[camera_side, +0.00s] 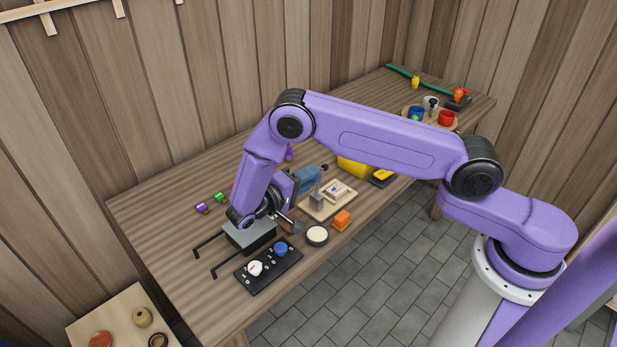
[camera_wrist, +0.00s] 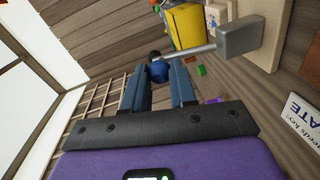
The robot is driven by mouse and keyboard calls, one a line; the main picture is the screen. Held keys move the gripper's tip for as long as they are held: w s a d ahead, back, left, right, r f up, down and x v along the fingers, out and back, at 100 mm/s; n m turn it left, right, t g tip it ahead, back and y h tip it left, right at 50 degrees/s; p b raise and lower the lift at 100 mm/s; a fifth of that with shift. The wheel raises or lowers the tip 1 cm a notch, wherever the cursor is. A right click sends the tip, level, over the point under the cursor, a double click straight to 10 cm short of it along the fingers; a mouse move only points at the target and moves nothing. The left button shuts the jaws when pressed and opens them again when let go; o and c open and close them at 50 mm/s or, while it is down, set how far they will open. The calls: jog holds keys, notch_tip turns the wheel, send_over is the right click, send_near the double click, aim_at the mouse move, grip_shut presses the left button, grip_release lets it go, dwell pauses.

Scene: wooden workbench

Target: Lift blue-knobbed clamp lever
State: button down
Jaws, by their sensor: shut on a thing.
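The clamp lever is a metal bar (camera_wrist: 192,53) running from a grey block (camera_wrist: 238,37) to a round dark blue knob (camera_wrist: 158,71). In the side view my gripper (camera_side: 322,169) is above the board, with the blue fingers pointing right. The knob is mostly hidden there, and the lever's exact angle is hard to tell.
A black panel (camera_side: 262,279) with white and blue dials lies at the bench's front edge. A grey box (camera_side: 250,237) with black rods is beside it. The bench's left part is mostly clear.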

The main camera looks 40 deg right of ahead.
jog(key=c, duration=0.9)
grip_release()
jog(key=a+r, duration=0.2)
jog(key=a, duration=1.5)
jog(key=shift+s+a, duration=0.15)
